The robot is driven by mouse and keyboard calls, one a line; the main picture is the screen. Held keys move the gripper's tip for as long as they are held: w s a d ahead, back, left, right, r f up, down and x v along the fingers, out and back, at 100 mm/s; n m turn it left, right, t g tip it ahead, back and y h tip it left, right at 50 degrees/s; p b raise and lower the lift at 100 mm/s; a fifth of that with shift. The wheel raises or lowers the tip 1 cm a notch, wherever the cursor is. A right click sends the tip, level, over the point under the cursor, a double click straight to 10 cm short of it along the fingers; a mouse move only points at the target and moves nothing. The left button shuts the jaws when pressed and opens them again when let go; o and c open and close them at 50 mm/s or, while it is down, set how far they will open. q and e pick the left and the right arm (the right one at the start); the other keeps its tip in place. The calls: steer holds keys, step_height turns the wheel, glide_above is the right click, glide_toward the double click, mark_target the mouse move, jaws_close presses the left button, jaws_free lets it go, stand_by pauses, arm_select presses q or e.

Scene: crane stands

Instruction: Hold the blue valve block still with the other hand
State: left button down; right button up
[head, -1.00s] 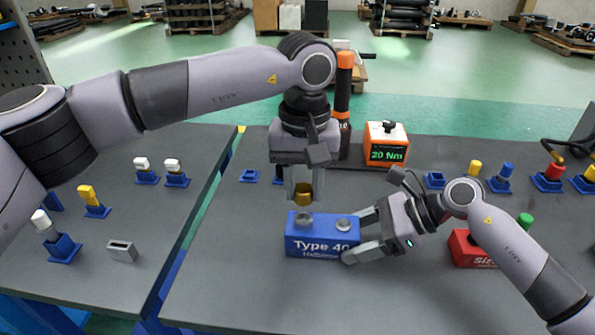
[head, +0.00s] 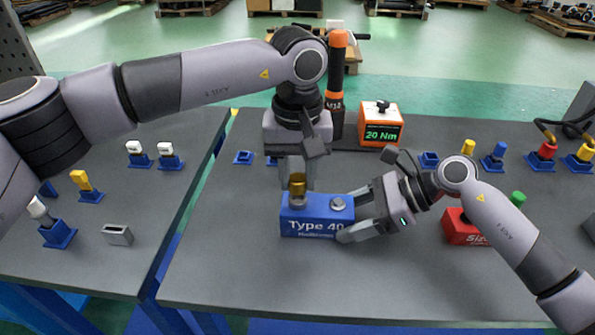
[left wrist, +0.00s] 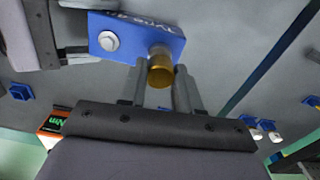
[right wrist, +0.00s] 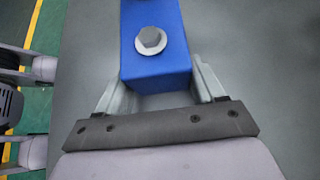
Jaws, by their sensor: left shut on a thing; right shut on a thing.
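The blue valve block (head: 317,227), marked "Type 40", sits upright on the dark bench. My right gripper (head: 350,217) is shut on its right end, one finger on either side. The right wrist view shows the block (right wrist: 153,62) between the fingers, with a grey hex fitting (right wrist: 150,40) on top. My left gripper (head: 297,182) points down over the block's left end, shut on a brass-coloured cylinder (head: 298,186). In the left wrist view the cylinder (left wrist: 160,72) lines up with the block's left port. I cannot tell whether it is seated.
An orange box reading "20 Nm" (head: 380,128) and an orange-black tool (head: 336,85) stand behind. A red block (head: 462,230) is to the right, partly behind my right arm. Small blue holders with coloured parts stand on both sides. The front bench is clear.

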arm_select(q)
steer(key=shift+f, duration=0.85)
steer(key=m, duration=0.5)
steer(key=shift+m, duration=0.3)
steer(key=m, duration=0.4)
steer(key=shift+m, duration=0.3)
steer(key=c, duration=0.7)
jaws_free()
steer(key=shift+c, duration=0.8)
